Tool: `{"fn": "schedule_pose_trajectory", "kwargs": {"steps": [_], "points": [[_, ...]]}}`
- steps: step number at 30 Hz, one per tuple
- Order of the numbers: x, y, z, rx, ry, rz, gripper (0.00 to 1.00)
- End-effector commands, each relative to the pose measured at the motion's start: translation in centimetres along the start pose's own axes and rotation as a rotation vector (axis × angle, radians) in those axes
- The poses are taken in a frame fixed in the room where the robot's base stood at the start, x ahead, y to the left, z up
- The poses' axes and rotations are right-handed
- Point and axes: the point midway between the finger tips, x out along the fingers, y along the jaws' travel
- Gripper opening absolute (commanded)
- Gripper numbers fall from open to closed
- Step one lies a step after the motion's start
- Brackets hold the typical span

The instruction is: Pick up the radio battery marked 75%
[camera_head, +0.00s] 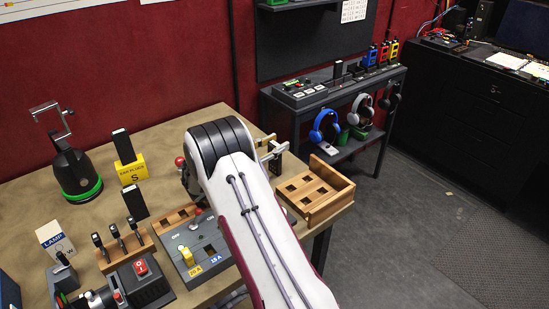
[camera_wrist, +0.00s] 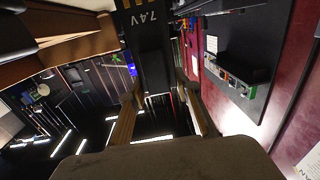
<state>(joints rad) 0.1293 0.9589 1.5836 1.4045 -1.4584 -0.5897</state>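In the wrist view, a black battery (camera_wrist: 152,60) marked 7.4V, with yellow marks near the top edge, extends down from the top of the picture. Its near end lies about level with my gripper's fingertips (camera_wrist: 160,85), which stand apart on either side of it. I cannot see clear contact. No charge mark is readable on it. In the head view, my gripper (camera_head: 273,149) is beside the wooden tray, partly behind my arm. That battery cannot be made out there. A black block (camera_head: 124,146) stands in a yellow holder (camera_head: 133,171), and another (camera_head: 136,204) stands nearby.
The compartmented wooden tray (camera_head: 333,196) sits at the table's right edge. A grey switch box (camera_head: 190,256), wooden rack (camera_head: 126,248), lamp box (camera_head: 54,240) and black-green stand (camera_head: 75,172) occupy the table. A charger shelf (camera_head: 325,90) with headphones stands behind to the right.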

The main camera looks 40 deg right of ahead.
Motion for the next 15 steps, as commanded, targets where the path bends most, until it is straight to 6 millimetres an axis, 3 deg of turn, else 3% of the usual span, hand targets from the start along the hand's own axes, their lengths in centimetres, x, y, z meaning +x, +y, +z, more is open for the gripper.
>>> {"fn": "schedule_pose_trajectory", "kwargs": {"steps": [15], "points": [[0.00, -0.01, -0.73, 0.001, 0.001, 0.000, 0.00]]}}
